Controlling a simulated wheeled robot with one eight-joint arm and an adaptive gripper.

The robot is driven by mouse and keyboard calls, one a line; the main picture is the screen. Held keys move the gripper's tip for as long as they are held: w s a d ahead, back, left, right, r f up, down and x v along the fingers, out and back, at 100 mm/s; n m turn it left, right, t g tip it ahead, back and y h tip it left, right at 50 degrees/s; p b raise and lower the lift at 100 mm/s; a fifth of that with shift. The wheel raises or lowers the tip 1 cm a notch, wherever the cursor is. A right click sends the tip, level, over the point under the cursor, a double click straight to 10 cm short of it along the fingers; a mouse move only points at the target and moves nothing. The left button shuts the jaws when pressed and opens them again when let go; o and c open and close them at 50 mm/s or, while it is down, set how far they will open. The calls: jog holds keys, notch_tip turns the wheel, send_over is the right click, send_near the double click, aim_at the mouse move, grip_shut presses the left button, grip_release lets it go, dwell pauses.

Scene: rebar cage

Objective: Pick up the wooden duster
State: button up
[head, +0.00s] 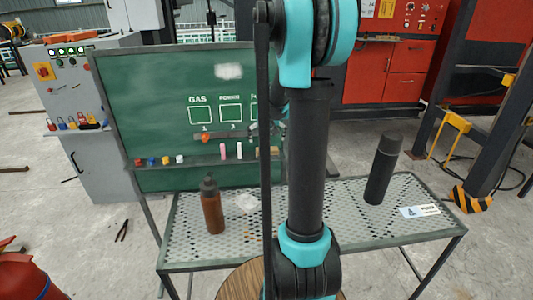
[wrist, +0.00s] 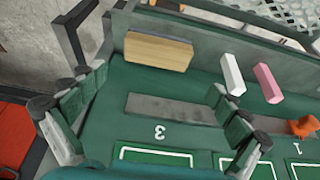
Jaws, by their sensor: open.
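The wooden duster (wrist: 158,50) is a pale wood block lying on the ledge of the green chalkboard. In the wrist view it sits above the gap between my gripper's fingers, apart from them. My gripper (wrist: 152,88) is open and empty, with one finger at the left and one at the right. In the head view the duster (head: 274,153) is at the right end of the ledge, partly covered by my arm. My gripper (head: 268,130) shows there only in part, in front of the board just above the ledge.
A white chalk (wrist: 232,74) and a pink chalk (wrist: 267,83) lie beside the duster. The chalkboard (head: 140,100) stands behind a perforated metal table (head: 345,228). On the table are a brown bottle (head: 212,210) and a dark cylinder (head: 381,172). Small coloured pieces (head: 152,162) sit on the ledge's left part.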

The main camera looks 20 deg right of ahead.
aim_at(267, 148)
jog(key=shift+s+x, duration=0.15)
jog(key=shift+x, duration=1.65)
jog(key=shift+s+x, duration=0.1)
jog(key=shift+x, duration=1.75)
jog(key=shift+d+f, duration=0.1)
jog(key=shift+d, duration=0.05)
jog(key=c, duration=1)
jog(key=shift+s+r, duration=0.2)
jog(key=shift+r, duration=0.35)
notch_tip(267, 148, up, 6)
jog(key=shift+f, duration=0.2)
jog(key=s+a, duration=0.2)
jog(key=s, duration=0.7)
jog(key=s+a, duration=0.2)
jog(key=s, duration=0.8)
jog(key=shift+r, duration=0.2)
jog(key=shift+s, duration=0.1)
